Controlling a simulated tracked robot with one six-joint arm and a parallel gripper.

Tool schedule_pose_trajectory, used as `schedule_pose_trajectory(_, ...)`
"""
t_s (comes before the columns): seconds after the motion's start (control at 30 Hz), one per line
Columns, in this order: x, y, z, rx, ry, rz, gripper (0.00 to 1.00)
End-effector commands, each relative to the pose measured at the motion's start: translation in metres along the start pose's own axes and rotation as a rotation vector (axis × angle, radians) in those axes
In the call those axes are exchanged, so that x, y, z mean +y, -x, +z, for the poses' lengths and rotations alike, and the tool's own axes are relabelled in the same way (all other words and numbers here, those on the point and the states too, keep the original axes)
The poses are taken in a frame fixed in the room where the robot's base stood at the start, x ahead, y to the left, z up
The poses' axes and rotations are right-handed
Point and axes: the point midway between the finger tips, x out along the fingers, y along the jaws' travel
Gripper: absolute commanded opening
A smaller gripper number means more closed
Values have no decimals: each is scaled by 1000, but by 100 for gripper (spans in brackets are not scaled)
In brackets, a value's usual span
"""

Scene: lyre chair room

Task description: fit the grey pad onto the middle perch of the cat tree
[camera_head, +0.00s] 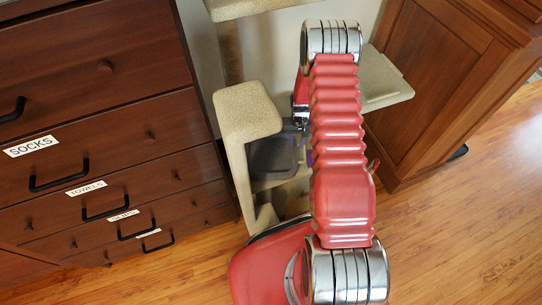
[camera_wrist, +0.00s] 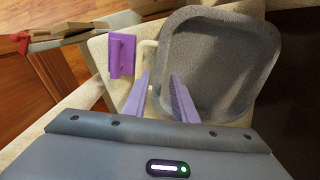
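The grey pad (camera_wrist: 262,55) is a shallow tray-like piece with a raised rim and rounded corners. It fills the right of the wrist view over a beige surface of the cat tree. In the head view the pad (camera_head: 272,158) shows beside a beige perch of the cat tree (camera_head: 247,110), partly behind my arm. My gripper (camera_wrist: 161,76) has purple fingers spread apart at the pad's left rim. The right finger overlaps the pad in the picture, and the left is outside it. Contact and full seating of the pad cannot be told. My gripper is mostly hidden in the head view.
A purple block (camera_wrist: 122,55) lies on the beige surface left of the pad, near a pale loop. A labelled dark drawer chest (camera_head: 110,110) stands close on the left. A wooden cabinet (camera_head: 425,75) is at right. Wooden floor (camera_head: 460,230) is clear at lower right.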

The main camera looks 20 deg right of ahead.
Motion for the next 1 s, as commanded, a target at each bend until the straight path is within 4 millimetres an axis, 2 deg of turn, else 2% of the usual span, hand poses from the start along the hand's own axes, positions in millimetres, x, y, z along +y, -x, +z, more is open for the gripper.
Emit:
schedule_pose_trajectory(0.4, 0, -4, 0, -1, 0, 0, 25)
schedule_pose_trajectory(0.8, 0, -46, 2, -1, 1, 0, 25)
schedule_pose_trajectory(1.0, 0, -53, 1, 0, 1, 0, 25)
